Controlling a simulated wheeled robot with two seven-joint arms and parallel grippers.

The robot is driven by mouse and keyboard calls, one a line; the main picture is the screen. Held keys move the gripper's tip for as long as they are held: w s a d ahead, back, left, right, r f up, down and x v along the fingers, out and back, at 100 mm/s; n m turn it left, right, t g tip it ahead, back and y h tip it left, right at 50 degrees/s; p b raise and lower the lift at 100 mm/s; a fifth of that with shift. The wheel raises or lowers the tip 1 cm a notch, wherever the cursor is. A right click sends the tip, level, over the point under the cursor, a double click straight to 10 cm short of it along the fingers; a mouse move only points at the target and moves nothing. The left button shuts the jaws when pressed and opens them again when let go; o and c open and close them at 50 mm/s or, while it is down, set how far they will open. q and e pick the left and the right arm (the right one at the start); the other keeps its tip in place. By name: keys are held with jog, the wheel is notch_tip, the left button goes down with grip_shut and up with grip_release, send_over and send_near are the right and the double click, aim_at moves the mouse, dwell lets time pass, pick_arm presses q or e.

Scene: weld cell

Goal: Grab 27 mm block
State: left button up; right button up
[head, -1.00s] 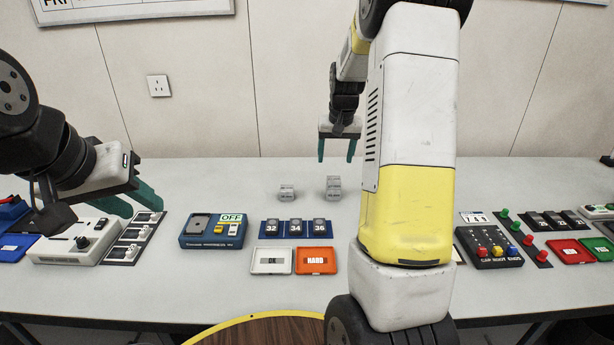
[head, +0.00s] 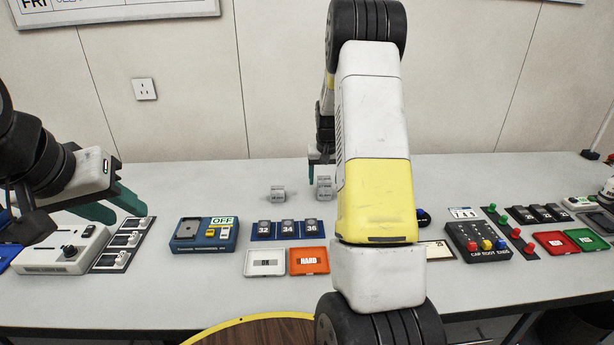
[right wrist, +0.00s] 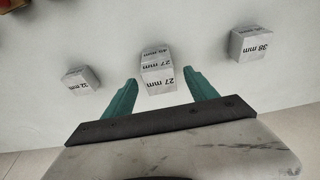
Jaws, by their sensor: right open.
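A grey block marked 27 mm (right wrist: 157,75) stands in the middle of the right wrist view, with a further marking above that I cannot read surely. In the head view a grey block group (head: 324,187) sits just left of my right arm. My right gripper (right wrist: 160,80) is open, its green fingers on either side of the 27 mm block with small gaps. In the head view one green finger of my right gripper (head: 312,174) shows; the rest is behind the arm. My left gripper (head: 128,212) is open and empty above the left side of the table.
A 22 mm block (right wrist: 80,80) and a 38 mm block (right wrist: 250,44) flank it. One grey block (head: 277,194) shows left in the head view. Numbered blue holders (head: 284,230), a white tray (head: 264,274) and an orange tray (head: 310,273) lie nearer me.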

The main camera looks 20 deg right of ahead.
grip_shut()
jog(key=shift+r, duration=0.15)
